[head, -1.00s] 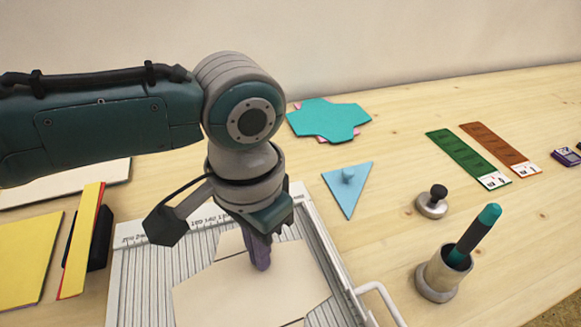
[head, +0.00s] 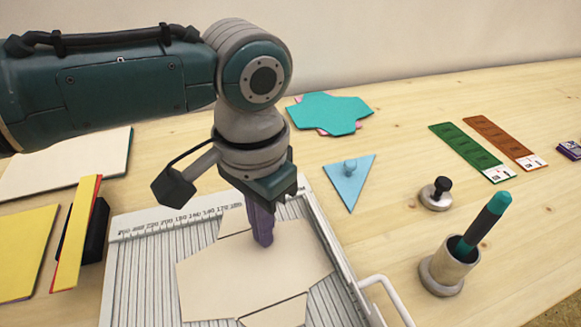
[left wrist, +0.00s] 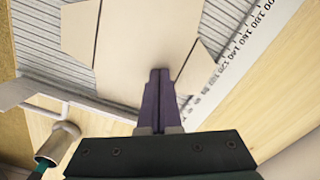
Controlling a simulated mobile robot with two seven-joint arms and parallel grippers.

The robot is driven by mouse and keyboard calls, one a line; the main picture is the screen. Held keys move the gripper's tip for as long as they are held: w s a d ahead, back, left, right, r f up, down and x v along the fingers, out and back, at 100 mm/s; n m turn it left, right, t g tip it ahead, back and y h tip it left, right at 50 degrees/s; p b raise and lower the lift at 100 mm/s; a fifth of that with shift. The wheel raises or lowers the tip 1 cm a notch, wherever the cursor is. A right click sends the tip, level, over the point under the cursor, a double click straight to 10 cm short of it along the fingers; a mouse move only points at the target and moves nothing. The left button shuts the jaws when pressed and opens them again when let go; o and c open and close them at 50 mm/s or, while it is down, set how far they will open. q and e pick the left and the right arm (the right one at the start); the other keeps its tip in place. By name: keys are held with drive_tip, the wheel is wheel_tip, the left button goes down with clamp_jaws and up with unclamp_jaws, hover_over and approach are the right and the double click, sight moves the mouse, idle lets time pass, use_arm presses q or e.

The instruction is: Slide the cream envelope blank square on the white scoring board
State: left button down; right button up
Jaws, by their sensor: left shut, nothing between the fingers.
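The cream envelope blank (head: 255,275) lies on the white scoring board (head: 137,262), turned at an angle to the board's grooves. In the left wrist view, the blank (left wrist: 135,55) spans the middle of the board, and the printed scale (left wrist: 245,45) runs along one edge. My left gripper (head: 263,240) is shut and empty, its purple fingers pointing down at the blank near its upper part. In the left wrist view, the closed fingertips (left wrist: 158,75) meet or nearly meet the blank; exact contact is unclear. My right gripper is not in view.
A white wire handle (head: 388,292) sticks out at the board's right side. A pen cup (head: 442,275), a small black-knobbed weight (head: 436,194) and a blue triangle (head: 348,185) stand to the right. Yellow card (head: 22,250) and cream sheets (head: 75,165) lie left.

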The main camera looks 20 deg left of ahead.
sight(295, 242)
use_arm(q)
drive_tip(key=shift+w, duration=0.15)
drive_tip(key=shift+d, duration=0.2)
drive_tip(key=shift+w+d+f, duration=0.1)
drive_tip(key=shift+w+d, duration=0.1)
drive_tip(key=shift+d, duration=0.3)
idle(0.3)
drive_tip(key=shift+w+d, duration=0.1)
drive_tip(key=shift+d, duration=0.35)
drive_tip(key=shift+d, duration=0.35)
drive_tip(key=shift+d, duration=0.15)
idle(0.3)
drive_tip(key=shift+d, duration=0.25)
drive_tip(key=shift+d, duration=0.15)
idle(0.5)
